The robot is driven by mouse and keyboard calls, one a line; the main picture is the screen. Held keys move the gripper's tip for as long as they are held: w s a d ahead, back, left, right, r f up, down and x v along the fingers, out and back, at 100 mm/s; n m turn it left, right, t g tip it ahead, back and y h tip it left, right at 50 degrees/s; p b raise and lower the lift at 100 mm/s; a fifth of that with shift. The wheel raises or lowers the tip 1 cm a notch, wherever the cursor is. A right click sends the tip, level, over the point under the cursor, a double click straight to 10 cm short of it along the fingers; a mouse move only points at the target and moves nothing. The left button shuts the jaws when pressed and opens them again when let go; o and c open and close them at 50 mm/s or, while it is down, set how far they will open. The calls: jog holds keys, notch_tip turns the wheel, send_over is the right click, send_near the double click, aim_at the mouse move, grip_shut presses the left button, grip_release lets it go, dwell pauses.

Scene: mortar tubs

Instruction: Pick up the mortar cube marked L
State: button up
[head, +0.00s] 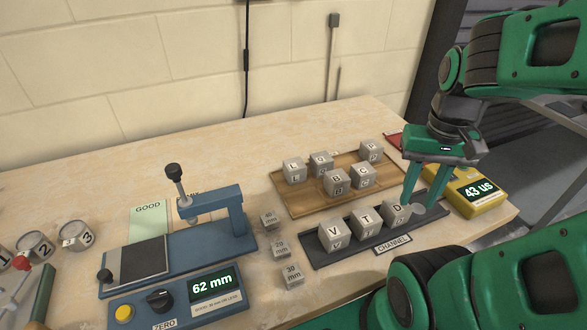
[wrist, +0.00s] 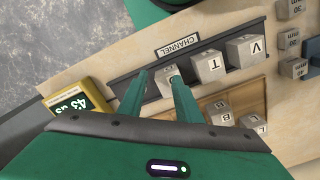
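In the wrist view the L cube (wrist: 252,123) lies to the right, beyond the right finger. My gripper (head: 422,203) is open with nothing held. Its fingers point down at the right end of the dark channel tray, beside the cube marked D (head: 397,212). In the wrist view the D cube (wrist: 165,83) shows partly behind the right fingertip of my gripper (wrist: 157,75); I cannot tell whether they touch.
The wooden board (head: 300,207) also holds several other cubes, close to L. The channel tray (head: 323,258) holds V, T and D in front of it. A yellow meter (head: 478,203) stands right of my gripper. A blue gauge (head: 215,240) and small spacer blocks (head: 292,275) are left.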

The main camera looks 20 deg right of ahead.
jog(key=o, duration=0.5)
jog(key=shift+s+r, duration=0.15)
jog(key=shift+s, duration=0.1)
jog(key=shift+o, duration=1.3)
jog(key=shift+a+r+n, duration=0.1)
jog(key=shift+r+n, duration=0.2)
jog(key=w+a+n, duration=0.5)
jog(key=w+n, duration=0.3)
jog(key=w+a+r+n, duration=0.1)
jog(key=w+a+n, duration=0.4)
jog(key=w+n, duration=0.2)
jog(key=w+a+r+n+y, duration=0.1)
jog(key=w+a+n, duration=0.5)
jog(key=w+n, duration=0.2)
jog(key=shift+w+a+r+n, duration=0.1)
jog(key=shift+w+r+n, duration=0.05)
jog(key=shift+w, duration=0.25)
jog(key=shift+w+r+n, duration=0.1)
jog(key=shift+w+n, duration=0.05)
jog(key=shift+w, duration=0.25)
send_over(295, 163)
jog(key=f, duration=0.2)
jog(key=s+f, duration=0.1)
jog(key=f, duration=0.1)
jog(key=shift+a+f, duration=0.1)
jog(key=shift+f, duration=0.05)
jog(key=shift+w+f, duration=0.25)
jog(key=shift+f, duration=1.35)
jog(key=shift+w+f, duration=0.2)
jog(key=shift+f, duration=1.35)
